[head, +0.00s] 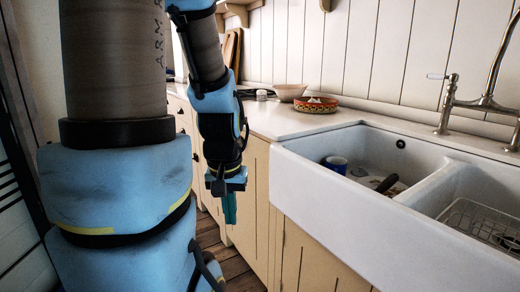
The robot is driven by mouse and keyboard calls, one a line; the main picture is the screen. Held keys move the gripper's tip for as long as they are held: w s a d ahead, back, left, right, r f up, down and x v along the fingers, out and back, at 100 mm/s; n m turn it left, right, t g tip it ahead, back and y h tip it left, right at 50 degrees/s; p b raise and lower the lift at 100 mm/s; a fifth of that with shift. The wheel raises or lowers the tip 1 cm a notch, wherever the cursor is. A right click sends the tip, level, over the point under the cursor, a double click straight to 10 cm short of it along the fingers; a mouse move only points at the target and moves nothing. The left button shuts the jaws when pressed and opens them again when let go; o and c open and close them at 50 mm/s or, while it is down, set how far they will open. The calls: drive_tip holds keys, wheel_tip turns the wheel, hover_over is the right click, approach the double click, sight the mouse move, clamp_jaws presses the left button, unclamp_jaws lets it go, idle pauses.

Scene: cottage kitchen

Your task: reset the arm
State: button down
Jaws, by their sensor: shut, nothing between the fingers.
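My arm hangs down at the left of the head view, in front of the cream cabinets. My gripper (229,208) points downward at the arm's end, with its greenish fingers together and nothing held. It is beside the cabinet fronts, below the counter top and left of the sink, apart from both as far as I can tell.
A white double sink (330,195) with a blue mug (336,164) and dishes is at the right, under a metal faucet (446,105). A bowl (290,92) and a patterned orange dish (316,105) stand on the counter (275,118). Wooden floor (236,268) is clear below my gripper.

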wheel_tip(320, 180, up, 12)
drive_tip(key=p, duration=1.1)
drive_tip(key=shift+r, duration=0.2)
